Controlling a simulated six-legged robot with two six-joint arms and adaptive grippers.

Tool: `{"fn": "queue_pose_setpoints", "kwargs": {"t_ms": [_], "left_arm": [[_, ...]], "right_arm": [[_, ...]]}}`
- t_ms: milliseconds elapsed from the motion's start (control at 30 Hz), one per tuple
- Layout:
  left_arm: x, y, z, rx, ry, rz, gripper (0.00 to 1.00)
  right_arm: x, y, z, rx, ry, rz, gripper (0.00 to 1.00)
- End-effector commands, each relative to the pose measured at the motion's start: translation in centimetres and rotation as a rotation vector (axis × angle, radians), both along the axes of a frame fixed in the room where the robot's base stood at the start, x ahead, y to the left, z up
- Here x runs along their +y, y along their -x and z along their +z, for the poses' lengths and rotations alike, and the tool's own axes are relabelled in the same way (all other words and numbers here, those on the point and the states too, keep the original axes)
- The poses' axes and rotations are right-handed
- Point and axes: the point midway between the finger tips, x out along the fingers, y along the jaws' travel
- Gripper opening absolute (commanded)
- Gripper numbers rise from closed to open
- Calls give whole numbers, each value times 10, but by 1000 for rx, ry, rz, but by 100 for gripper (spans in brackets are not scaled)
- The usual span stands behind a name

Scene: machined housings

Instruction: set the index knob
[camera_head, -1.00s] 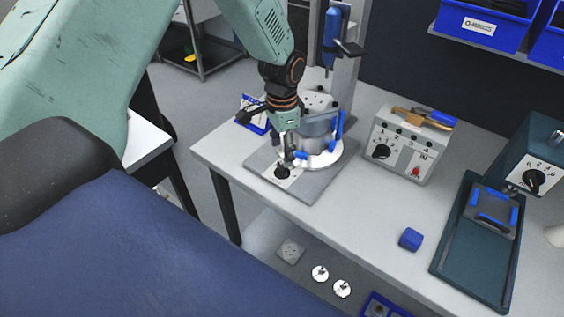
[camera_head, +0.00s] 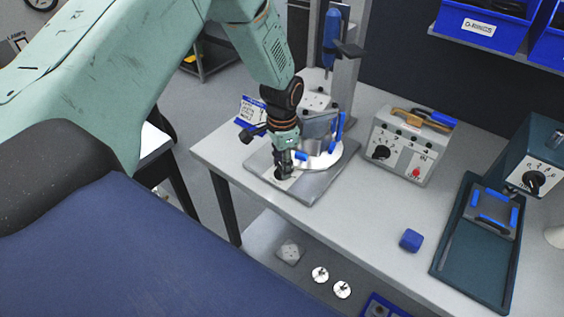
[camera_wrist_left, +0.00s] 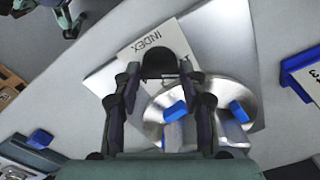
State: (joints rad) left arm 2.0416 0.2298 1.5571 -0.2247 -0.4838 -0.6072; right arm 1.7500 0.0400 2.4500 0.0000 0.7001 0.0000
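The black index knob (camera_wrist_left: 160,62) stands on a white plate marked INDEX (camera_wrist_left: 138,45) in the left wrist view. In the head view the knob (camera_head: 281,173) is partly hidden by my left gripper (camera_head: 284,167). In the left wrist view my left gripper (camera_wrist_left: 160,72) points down with one finger on each side of the knob. The fingers are spread; I cannot tell whether they touch it. Behind the knob sits a round silver table (camera_head: 330,158) with a grey housing (camera_head: 318,130) and blue clamps. My right gripper is not in view.
A grey control box (camera_head: 412,145) with its own black knob stands right on the bench. A blue cube (camera_head: 411,240) lies near the front edge. A dark green tray (camera_head: 471,258) is at far right. The bench between is clear.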

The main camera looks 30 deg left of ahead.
Motion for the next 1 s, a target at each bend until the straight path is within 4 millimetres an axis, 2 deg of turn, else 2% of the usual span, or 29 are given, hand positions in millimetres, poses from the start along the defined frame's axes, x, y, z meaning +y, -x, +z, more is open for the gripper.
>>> {"fn": "queue_pose_setpoints", "kwargs": {"t_ms": [33, 333, 667, 933, 967, 1000], "left_arm": [[0, 0, 0, 0, 0, 0, 35], [0, 0, 0, 0, 0, 0, 10], [0, 0, 1, 0, 0, 124, 10], [0, 0, 0, -1, 1, 131, 10], [0, 0, 0, -1, 1, 131, 42], [0, 0, 0, -1, 1, 131, 45]], "right_arm": [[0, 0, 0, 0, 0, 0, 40], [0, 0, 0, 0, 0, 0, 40], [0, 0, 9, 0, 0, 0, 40], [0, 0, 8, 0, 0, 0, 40], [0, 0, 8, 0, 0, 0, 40], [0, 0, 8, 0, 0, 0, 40]]}}
